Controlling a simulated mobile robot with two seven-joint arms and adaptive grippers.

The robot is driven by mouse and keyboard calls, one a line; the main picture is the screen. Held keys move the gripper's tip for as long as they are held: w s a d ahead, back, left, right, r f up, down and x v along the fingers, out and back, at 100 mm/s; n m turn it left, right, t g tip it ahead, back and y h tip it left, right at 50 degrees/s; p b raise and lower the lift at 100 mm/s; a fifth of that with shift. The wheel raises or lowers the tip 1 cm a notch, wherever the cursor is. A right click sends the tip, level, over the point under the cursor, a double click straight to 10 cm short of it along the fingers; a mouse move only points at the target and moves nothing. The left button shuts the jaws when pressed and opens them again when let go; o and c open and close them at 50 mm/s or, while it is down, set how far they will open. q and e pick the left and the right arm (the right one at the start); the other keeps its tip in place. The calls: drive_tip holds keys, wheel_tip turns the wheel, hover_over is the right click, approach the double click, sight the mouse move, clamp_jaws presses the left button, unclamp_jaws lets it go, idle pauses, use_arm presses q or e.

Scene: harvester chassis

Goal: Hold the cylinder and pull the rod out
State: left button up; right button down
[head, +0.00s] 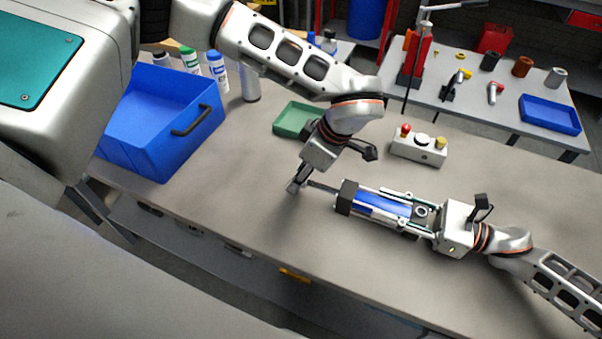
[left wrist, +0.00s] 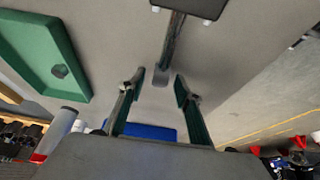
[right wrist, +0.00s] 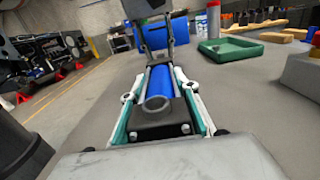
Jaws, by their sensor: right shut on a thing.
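The cylinder (head: 380,203) has a blue body and black end blocks and is held just above or on the grey table; I cannot tell which. It also shows in the right wrist view (right wrist: 160,82). My right gripper (head: 412,212) is shut on it, with a finger along each side. The metal rod (head: 322,187) sticks out of the cylinder's left end. My left gripper (head: 297,185) is at the rod's free end. In the left wrist view the rod (left wrist: 170,55) ends between the two spread fingertips, with gaps on both sides.
A blue bin (head: 150,125) stands at the left of the table, with bottles behind it. A green tray (head: 290,121) lies behind the left gripper; a dark small part shows in it. A button box (head: 420,149) stands behind the cylinder. The table's front is clear.

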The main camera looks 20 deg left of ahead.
sight(320, 184)
use_arm(q)
drive_tip(key=shift+r, duration=0.1)
use_arm(e)
drive_tip(key=shift+f, duration=0.1)
use_arm(q)
drive_tip(key=v, duration=1.2)
drive_tip(key=shift+s, duration=0.1)
use_arm(e)
drive_tip(key=c, duration=1.5)
unclamp_jaws()
drive_tip(key=shift+o, duration=0.2)
drive_tip(key=shift+d, duration=0.1)
